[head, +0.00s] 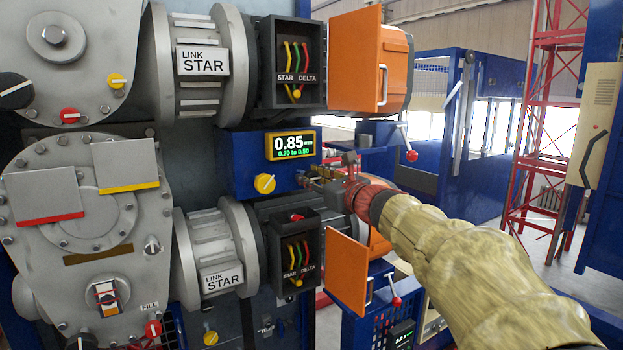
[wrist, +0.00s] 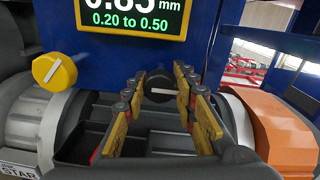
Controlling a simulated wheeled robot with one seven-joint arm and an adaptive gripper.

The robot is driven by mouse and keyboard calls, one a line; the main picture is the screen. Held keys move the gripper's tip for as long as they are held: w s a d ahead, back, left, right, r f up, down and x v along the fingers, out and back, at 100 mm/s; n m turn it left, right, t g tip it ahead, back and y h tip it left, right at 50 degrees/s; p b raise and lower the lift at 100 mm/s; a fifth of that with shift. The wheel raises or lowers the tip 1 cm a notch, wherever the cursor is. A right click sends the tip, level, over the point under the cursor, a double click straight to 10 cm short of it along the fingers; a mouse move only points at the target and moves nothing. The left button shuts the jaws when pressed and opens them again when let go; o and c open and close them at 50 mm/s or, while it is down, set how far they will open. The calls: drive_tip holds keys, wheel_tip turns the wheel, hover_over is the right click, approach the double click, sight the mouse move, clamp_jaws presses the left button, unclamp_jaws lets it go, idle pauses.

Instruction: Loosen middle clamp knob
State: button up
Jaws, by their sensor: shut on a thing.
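In the wrist view a black round knob (wrist: 160,88) with a white pointer bar sits on the blue panel, below the display. My gripper (wrist: 160,80) has its yellow-padded fingers on the left and right sides of this knob, shut on it. The white bar lies about level. In the head view my gripper (head: 312,180) reaches the blue panel from the right, and the knob is hidden there. The display (head: 291,144) above reads 0.85 mm, with 0.20 to 0.50 in green below.
A yellow knob (head: 264,184) is on the panel left of my gripper; it also shows in the wrist view (wrist: 54,71). Star-delta boxes stand above (head: 266,62) and below (head: 269,250). Open orange covers (head: 352,58) (head: 346,272) stick out near my arm.

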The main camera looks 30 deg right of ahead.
drive_tip(key=c, duration=0.5)
drive_tip(key=shift+o, duration=0.2)
drive_tip(key=shift+n+b, duration=0.3)
drive_tip(key=shift+b, duration=0.25)
drive_tip(key=n+b, duration=0.2)
drive_tip(key=b, duration=0.2)
drive_tip(key=shift+f+n, duration=0.2)
drive_tip(key=shift+n, duration=0.2)
drive_tip(key=n+b, duration=0.4)
drive_tip(key=b, duration=0.1)
drive_tip(key=n+b, duration=0.4)
drive_tip(key=shift+f+n+b, duration=0.1)
drive_tip(key=shift+n+b, duration=0.2)
drive_tip(key=shift+n, duration=0.1)
drive_tip(key=n+b, duration=0.4)
drive_tip(key=shift+n+h, duration=0.3)
